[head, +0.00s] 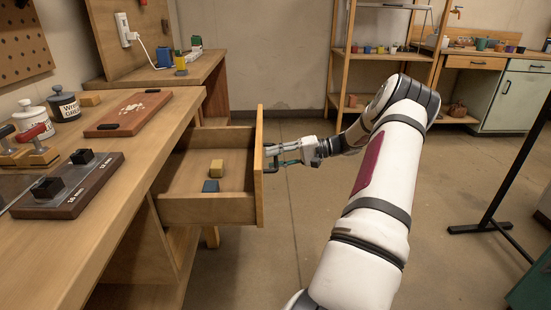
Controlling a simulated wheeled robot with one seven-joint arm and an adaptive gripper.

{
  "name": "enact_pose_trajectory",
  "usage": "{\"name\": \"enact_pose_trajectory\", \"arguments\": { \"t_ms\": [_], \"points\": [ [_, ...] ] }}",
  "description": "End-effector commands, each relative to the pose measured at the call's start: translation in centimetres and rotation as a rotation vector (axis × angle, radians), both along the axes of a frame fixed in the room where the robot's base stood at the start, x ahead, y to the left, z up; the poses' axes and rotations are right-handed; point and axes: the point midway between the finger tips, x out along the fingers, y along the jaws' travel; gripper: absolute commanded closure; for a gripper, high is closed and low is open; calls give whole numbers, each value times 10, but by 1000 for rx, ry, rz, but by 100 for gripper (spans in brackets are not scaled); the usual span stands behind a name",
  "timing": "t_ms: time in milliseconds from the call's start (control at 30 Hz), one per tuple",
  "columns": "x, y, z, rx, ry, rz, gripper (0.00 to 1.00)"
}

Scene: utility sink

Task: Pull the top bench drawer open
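The top bench drawer (207,210) is pulled out from the wooden bench (100,200) at the left. The drawer's front panel (259,165) is seen nearly edge-on. My gripper (272,160) is at the outer side of this panel, reaching in from the right. The drawer's handle is not clear to see there. The fingers are small and partly overlap the panel's edge, so I cannot tell whether they are closed on a handle.
On the bench top stand a wooden board (130,112), a dark block with black knobs (70,185), and jars (65,106). A wooden shelf (385,52) stands at the back. A black metal stand (500,190) is at the right. The floor (300,230) around the drawer is clear.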

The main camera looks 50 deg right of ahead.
Motion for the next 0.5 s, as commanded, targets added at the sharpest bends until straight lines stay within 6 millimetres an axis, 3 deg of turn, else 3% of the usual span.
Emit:
{"name": "enact_pose_trajectory", "arguments": {
  "t_ms": [267,500],
  "points": [
    [-2,-2,2,0,-2,-1,69],
    [-30,-25,8,-2,-2,-3,69]
  ]
}}
